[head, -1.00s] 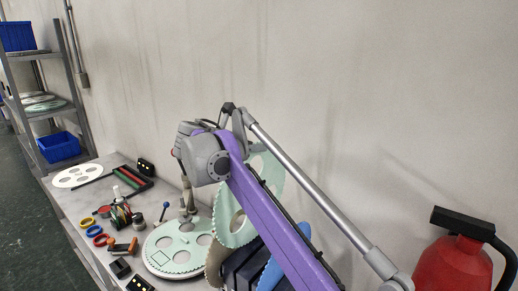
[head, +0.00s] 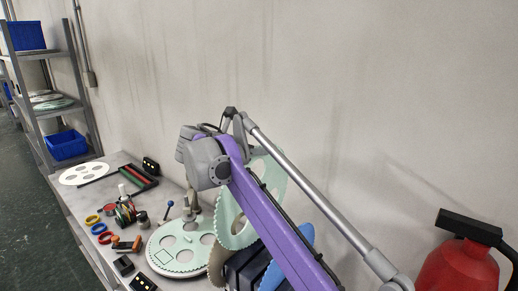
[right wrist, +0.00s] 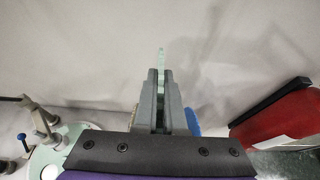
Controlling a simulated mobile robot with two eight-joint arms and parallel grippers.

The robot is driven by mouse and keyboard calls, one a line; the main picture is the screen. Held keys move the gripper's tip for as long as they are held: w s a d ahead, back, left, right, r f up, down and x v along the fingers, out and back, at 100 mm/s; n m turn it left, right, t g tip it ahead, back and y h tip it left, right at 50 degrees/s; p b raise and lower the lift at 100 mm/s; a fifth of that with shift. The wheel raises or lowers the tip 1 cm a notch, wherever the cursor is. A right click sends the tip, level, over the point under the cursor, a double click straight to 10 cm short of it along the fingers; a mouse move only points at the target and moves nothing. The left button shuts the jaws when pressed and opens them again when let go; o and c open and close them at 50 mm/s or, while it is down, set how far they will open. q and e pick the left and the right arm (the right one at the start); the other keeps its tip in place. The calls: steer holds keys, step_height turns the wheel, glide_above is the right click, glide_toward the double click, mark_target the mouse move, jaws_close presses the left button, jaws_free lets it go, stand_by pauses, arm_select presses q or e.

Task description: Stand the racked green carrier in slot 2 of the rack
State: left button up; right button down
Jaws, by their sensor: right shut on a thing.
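My right gripper (right wrist: 161,78) is shut on the thin upright edge of a pale green carrier (right wrist: 161,55). In the head view my purple arm hides most of this gripper. The toothed green carrier (head: 268,172) stands upright behind that arm, and a green part with holes also shows on the arm's left. The dark blue rack (head: 244,269) is below, partly covered by the arm. A tan carrier (head: 216,264) stands at its left and a blue carrier (head: 305,238) at its right. The slots and the green carrier's lower edge are hidden. My left gripper is out of view.
A round machine plate with a green carrier (head: 165,256) lies left of the rack, with a post (head: 192,203) over it. Tape rolls, small tools and a white disc (head: 82,174) fill the bench's left. A red extinguisher (head: 455,270) is at right.

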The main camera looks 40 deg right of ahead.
mark_target(267, 165)
steer(key=shift+s+f+b, duration=0.1)
steer(key=shift+f+b, duration=0.75)
steer(key=shift+f, duration=1.3)
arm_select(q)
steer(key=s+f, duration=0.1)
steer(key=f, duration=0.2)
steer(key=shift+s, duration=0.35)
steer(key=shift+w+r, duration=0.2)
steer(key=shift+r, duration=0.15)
